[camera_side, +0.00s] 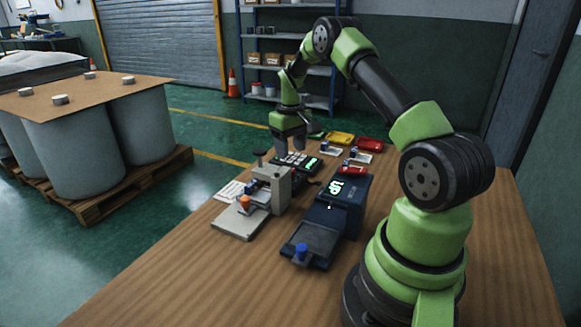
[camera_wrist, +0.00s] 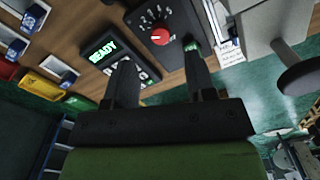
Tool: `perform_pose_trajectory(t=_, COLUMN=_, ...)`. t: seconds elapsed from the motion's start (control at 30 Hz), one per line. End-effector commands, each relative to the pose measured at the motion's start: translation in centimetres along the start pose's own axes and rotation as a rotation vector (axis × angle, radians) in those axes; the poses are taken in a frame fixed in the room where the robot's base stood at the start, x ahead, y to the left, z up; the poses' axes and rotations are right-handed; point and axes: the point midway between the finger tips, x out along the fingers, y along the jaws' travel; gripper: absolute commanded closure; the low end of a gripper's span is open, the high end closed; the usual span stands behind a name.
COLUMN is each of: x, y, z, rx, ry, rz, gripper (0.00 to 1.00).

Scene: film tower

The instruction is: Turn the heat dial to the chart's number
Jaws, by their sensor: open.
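The heat dial (camera_wrist: 160,36) is a red knob on a dark panel (camera_wrist: 142,12) with pale marks around it, near the top middle of the wrist view. Its setting is too small to read. My gripper (camera_wrist: 158,62) is open and empty, its fingers pointing toward the panel with the knob showing between and beyond the tips. In the side view my gripper (camera_side: 290,146) hangs over the far part of the bench, and the dial cannot be made out there. A white printed sheet (camera_side: 232,190), possibly the chart, lies left of the grey press; its print is unreadable.
A keypad unit (camera_wrist: 98,55) reads READY beside the dial panel. A grey press (camera_side: 272,186) and a dark blue machine (camera_side: 340,208) showing UP stand nearer on the wooden bench (camera_side: 190,285). Yellow (camera_side: 341,138) and red (camera_side: 370,145) bins are behind. The front bench is clear.

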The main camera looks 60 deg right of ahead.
Motion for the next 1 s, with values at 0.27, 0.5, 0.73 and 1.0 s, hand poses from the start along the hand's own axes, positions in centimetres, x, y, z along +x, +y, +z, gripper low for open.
perform_pose_trajectory(t=0.27, x=4.8, y=0.0, z=0.0, rx=-0.001, ry=0.0, rz=0.001, gripper=0.49)
perform_pose_trajectory(t=0.5, x=6.1, y=0.0, z=0.0, rx=0.001, ry=0.001, rz=0.001, gripper=0.49)
perform_pose_trajectory(t=0.73, x=6.1, y=0.0, z=0.0, rx=0.001, ry=0.002, rz=0.001, gripper=0.54)
perform_pose_trajectory(t=1.0, x=6.0, y=0.0, z=0.0, rx=0.001, ry=0.002, rz=0.001, gripper=0.99)
